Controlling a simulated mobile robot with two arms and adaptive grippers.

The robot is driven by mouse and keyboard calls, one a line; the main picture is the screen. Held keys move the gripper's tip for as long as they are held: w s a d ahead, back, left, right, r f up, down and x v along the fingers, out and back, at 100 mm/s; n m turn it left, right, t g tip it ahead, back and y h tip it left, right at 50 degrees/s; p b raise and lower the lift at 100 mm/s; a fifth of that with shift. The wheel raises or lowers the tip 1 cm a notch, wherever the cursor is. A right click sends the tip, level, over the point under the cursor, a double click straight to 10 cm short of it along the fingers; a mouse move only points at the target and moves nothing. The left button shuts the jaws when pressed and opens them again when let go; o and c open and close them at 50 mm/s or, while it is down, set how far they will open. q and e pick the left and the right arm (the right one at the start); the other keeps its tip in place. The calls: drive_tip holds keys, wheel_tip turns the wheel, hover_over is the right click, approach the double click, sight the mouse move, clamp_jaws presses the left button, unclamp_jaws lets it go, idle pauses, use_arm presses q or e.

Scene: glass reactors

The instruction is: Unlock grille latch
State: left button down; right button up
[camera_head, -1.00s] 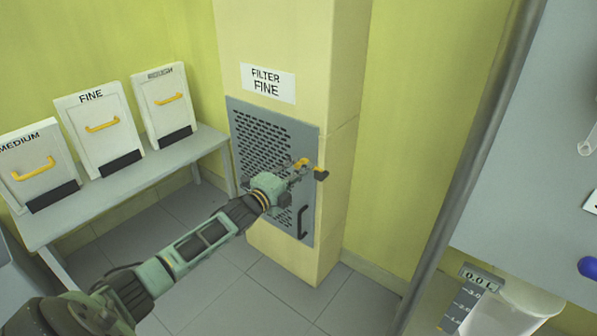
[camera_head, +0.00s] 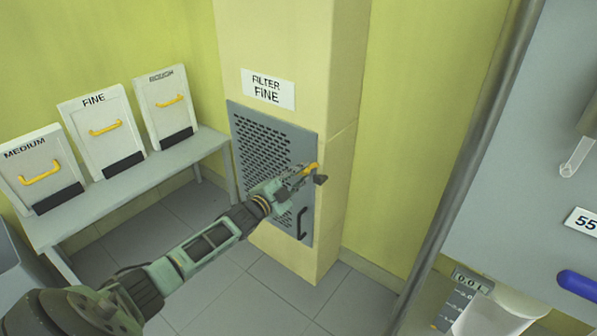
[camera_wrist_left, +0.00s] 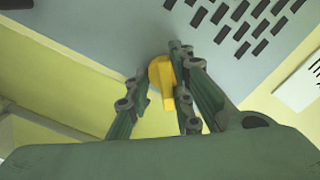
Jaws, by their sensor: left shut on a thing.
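The grey perforated grille (camera_head: 262,150) is set in the front of a cream column under a "FILTER FINE" label. The yellow latch (camera_head: 311,169) is at the grille's right edge. My left gripper (camera_head: 302,176) reaches it from the left and is shut on it. In the left wrist view, the yellow latch (camera_wrist_left: 168,88) sits between the two fingers of the left gripper (camera_wrist_left: 160,95), with its round head against the grey panel. The fingers partly cover the latch in the head view. My right gripper is not in view.
A dark handle (camera_head: 301,223) is low on the grille's right side. A grey bench (camera_head: 150,180) on the left carries three filter panels with yellow handles. A grey cabinet (camera_head: 510,190) fills the right side. Floor before the column is clear.

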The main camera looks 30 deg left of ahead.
use_arm(q)
drive_tip(key=shift+d+r+n+p, duration=0.1)
drive_tip(key=shift+n+p, duration=0.5)
drive_tip(key=shift+n, duration=2)
drive_tip(key=shift+d+n+p, duration=0.1)
drive_tip(key=shift+n+p, duration=0.45)
drive_tip(key=shift+n, duration=2.05)
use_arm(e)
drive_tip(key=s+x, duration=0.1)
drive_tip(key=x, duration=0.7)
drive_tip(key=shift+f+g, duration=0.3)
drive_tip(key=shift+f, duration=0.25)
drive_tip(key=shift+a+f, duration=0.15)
use_arm(q)
drive_tip(key=c, duration=1.6)
unclamp_jaws()
drive_tip(key=shift+o, duration=0.2)
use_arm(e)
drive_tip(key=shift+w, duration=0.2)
use_arm(q)
drive_tip(key=s, duration=0.8)
drive_tip(key=shift+a, duration=0.35)
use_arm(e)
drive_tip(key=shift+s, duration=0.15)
